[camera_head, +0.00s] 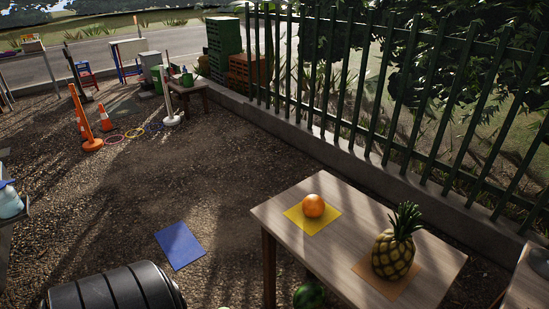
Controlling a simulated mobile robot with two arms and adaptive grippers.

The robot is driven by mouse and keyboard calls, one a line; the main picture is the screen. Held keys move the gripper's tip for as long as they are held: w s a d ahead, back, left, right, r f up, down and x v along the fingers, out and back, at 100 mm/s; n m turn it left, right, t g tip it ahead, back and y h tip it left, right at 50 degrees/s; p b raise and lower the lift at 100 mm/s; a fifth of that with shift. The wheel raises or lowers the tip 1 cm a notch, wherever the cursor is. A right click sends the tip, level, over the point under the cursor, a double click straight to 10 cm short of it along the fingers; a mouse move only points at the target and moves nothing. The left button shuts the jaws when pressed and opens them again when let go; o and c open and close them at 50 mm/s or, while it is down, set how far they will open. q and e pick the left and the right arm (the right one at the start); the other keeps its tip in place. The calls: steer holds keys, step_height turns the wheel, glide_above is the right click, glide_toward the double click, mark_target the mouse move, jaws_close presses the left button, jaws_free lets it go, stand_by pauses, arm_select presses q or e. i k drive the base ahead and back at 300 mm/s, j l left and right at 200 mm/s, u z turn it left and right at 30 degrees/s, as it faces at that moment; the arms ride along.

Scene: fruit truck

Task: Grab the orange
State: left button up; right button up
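The orange (313,206) rests on a yellow square mat (297,222) near the left end of a wooden table (341,195). It stands clear of other fruit, with nothing covering it. Neither of my grippers shows in the head view, so their places relative to the orange cannot be seen.
A pineapple (393,256) stands on an orange mat (378,283) on the same table. A watermelon (309,295) sits below its front edge. A dark ribbed barrel (115,292) is at the lower left. A blue mat (179,245) lies on open gravel. A green fence (365,90) runs behind.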

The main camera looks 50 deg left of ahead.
mark_target(313, 205)
steer(key=u, duration=1.25)
